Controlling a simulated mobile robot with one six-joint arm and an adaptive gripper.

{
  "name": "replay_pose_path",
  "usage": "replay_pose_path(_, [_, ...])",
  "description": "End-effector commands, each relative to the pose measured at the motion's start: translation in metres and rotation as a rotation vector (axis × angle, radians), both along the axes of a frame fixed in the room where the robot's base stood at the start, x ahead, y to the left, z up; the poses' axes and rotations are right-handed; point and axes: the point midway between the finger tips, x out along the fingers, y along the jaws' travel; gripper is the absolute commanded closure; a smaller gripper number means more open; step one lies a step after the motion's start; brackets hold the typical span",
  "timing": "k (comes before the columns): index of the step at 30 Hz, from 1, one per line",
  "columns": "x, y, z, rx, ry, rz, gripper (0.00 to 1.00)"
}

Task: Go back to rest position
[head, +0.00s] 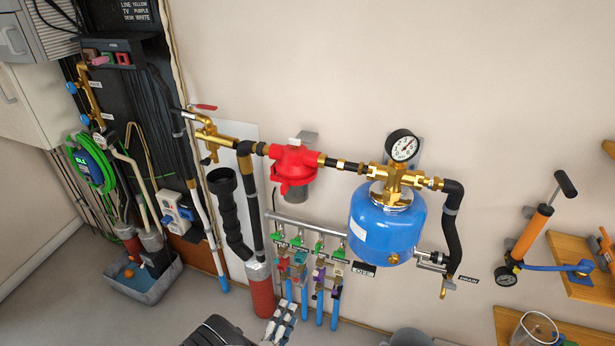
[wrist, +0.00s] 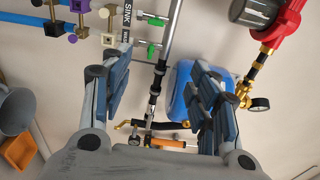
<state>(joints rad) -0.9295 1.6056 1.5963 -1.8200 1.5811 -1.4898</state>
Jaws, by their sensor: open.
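My gripper (head: 282,324) shows at the bottom of the head view, below the small valve manifold and in front of the wall. In the wrist view my gripper (wrist: 158,78) is open, its two blue-grey padded fingers wide apart with nothing held between them. The blue tank (head: 386,228) with its brass fittings and gauge (head: 402,146) hangs on the wall to the right. The tank (wrist: 183,88) is partly hidden behind the right finger in the wrist view. The red regulator (head: 292,168) sits left of the tank, clear of my gripper.
Green-handled valves (head: 297,242) and blue pipes (head: 319,302) are close to my gripper. A red-based column (head: 261,290) stands to its left. A grey tub (head: 145,281) is on the floor at left. Wooden shelves (head: 572,258) with an orange hand pump (head: 527,233) are at right.

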Motion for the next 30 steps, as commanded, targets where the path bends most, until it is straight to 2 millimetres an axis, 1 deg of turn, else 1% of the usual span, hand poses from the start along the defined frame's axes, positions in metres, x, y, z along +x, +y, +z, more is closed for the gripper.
replay_pose_path(1, [0.008, -0.003, 0.016, 0.043, -0.02, -0.038, 0.45])
replay_pose_path(5, [0.018, -0.019, 0.044, 0.138, -0.055, -0.136, 0.45])
replay_pose_path(8, [0.024, -0.032, 0.068, 0.222, -0.089, -0.217, 0.45])
replay_pose_path(11, [0.029, -0.05, 0.096, 0.319, -0.134, -0.314, 0.45])
replay_pose_path(14, [0.031, -0.074, 0.129, 0.443, -0.197, -0.437, 0.45])
replay_pose_path(15, [0.031, -0.085, 0.145, 0.506, -0.23, -0.495, 0.45])
replay_pose_path(17, [0.027, -0.105, 0.17, 0.606, -0.288, -0.591, 0.45])
replay_pose_path(18, [0.023, -0.119, 0.185, 0.675, -0.331, -0.66, 0.45])
replay_pose_path(20, [0.015, -0.138, 0.208, 0.782, -0.398, -0.76, 0.45])
replay_pose_path(21, [0.008, -0.151, 0.222, 0.851, -0.447, -0.825, 0.45])
replay_pose_path(23, [-0.004, -0.168, 0.242, 0.955, -0.523, -0.922, 0.45])
replay_pose_path(24, [-0.014, -0.179, 0.254, 1.024, -0.576, -0.987, 0.45])
replay_pose_path(26, [-0.029, -0.193, 0.271, 1.126, -0.661, -1.08, 0.45])
replay_pose_path(27, [-0.039, -0.202, 0.281, 1.194, -0.717, -1.144, 0.45])
replay_pose_path(29, [-0.056, -0.214, 0.295, 1.295, -0.809, -1.235, 0.45])
replay_pose_path(30, [-0.068, -0.22, 0.304, 1.36, -0.871, -1.295, 0.45])
